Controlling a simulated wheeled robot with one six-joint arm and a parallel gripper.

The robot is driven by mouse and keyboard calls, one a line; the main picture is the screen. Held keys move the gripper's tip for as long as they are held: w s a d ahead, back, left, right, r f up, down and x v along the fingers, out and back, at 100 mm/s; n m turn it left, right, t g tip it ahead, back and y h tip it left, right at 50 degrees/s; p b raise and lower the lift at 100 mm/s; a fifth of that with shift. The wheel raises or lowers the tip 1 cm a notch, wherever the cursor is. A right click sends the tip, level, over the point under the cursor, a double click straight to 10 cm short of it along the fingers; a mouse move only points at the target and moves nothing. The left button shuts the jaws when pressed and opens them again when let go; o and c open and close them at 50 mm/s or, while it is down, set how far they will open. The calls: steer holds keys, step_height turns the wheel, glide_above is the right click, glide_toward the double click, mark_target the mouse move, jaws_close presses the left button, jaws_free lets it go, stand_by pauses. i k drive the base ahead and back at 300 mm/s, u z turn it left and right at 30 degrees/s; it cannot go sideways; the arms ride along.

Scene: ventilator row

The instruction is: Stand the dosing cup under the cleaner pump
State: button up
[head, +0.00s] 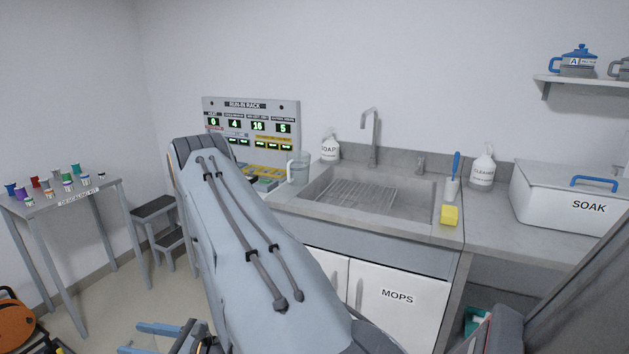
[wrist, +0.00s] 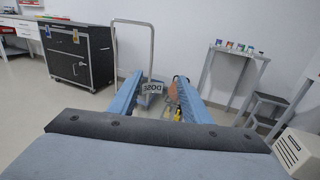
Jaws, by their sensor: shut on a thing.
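The cleaner pump (head: 482,169) is a white bottle labelled CLEANER, standing on the counter right of the sink in the head view. In the wrist view my gripper (wrist: 159,82) has its two blue fingers on either side of a small pale cup marked DOSE (wrist: 152,88), and it is shut on this dosing cup. The lettering looks upside down there. The gripper's blue fingers also show low in the head view, left of my arm and far from the pump. The cup cannot be made out in the head view.
The sink (head: 370,190) has a soap bottle (head: 330,147) and a clear jug (head: 298,167) at its left. A brush holder (head: 452,188), yellow sponge (head: 449,215) and SOAK bin (head: 570,200) are near the pump. A side table (head: 70,199) holds several small pots.

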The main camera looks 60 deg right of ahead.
mark_target(482, 195)
steer(key=z, duration=1.6)
